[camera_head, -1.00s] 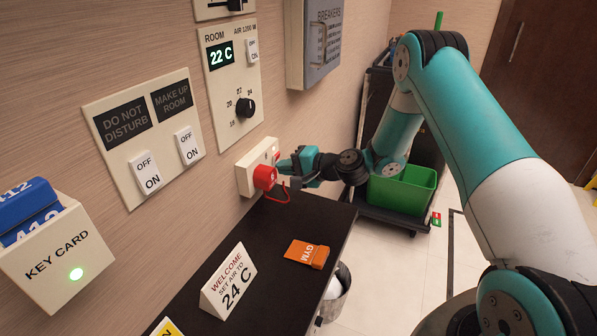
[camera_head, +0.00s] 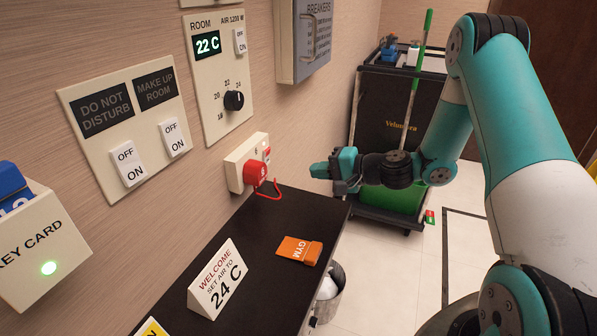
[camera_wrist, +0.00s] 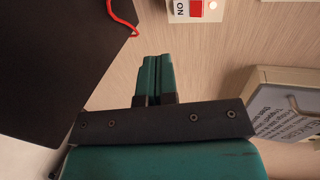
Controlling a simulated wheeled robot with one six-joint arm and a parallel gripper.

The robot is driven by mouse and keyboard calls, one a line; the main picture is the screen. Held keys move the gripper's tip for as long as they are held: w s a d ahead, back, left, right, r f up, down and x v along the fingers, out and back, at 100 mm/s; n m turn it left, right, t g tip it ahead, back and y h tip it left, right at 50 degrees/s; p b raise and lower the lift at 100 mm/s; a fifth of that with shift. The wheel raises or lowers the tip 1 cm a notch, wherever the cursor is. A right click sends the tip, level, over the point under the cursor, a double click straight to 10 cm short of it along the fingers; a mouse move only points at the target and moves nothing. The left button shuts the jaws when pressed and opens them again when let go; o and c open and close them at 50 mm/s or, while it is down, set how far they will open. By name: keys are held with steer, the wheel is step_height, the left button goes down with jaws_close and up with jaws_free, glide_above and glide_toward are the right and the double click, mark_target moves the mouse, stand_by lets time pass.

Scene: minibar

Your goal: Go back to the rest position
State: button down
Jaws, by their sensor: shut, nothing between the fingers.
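My gripper (camera_head: 322,171) is shut and empty, held in the air to the right of the red plug and above the right edge of the dark shelf. In the wrist view my gripper's fingers (camera_wrist: 155,72) are together with nothing between them. The red plug (camera_head: 255,173) sits at the wall socket plate (camera_head: 239,160), with a red cord loop (camera_head: 267,192) hanging by it. My gripper is clear of the plug. In the wrist view the red cord (camera_wrist: 121,20) and a red switch (camera_wrist: 196,8) show at the top.
The dark shelf (camera_head: 235,237) holds a welcome sign (camera_head: 218,280) and an orange GYM tag (camera_head: 300,250). A breaker box (camera_head: 303,40) juts from the wall. A cart (camera_head: 385,115) and green bin (camera_head: 395,199) stand behind my arm.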

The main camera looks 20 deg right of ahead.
steer(key=s+a+r+n+g+p, duration=0.2)
steer(key=s+a+r+n+g, duration=0.6)
steer(key=s+a+r+n, duration=0.35)
steer(key=s+a+r+n+g+h, duration=0.1)
steer(key=s+a+r+n+h, duration=0.1)
steer(key=s, duration=0.7)
steer(key=s+a+r+n+g+h+p, duration=0.1)
steer(key=s+r+n+g+h, duration=0.1)
steer(key=s, duration=0.7)
step_height(320, 180, up, 2)
steer(key=shift+s+a+r+n+h, duration=0.1)
steer(key=shift+s+a+n+h, duration=0.2)
steer(key=shift+n+h, duration=0.5)
steer(key=shift+w+a, duration=0.1)
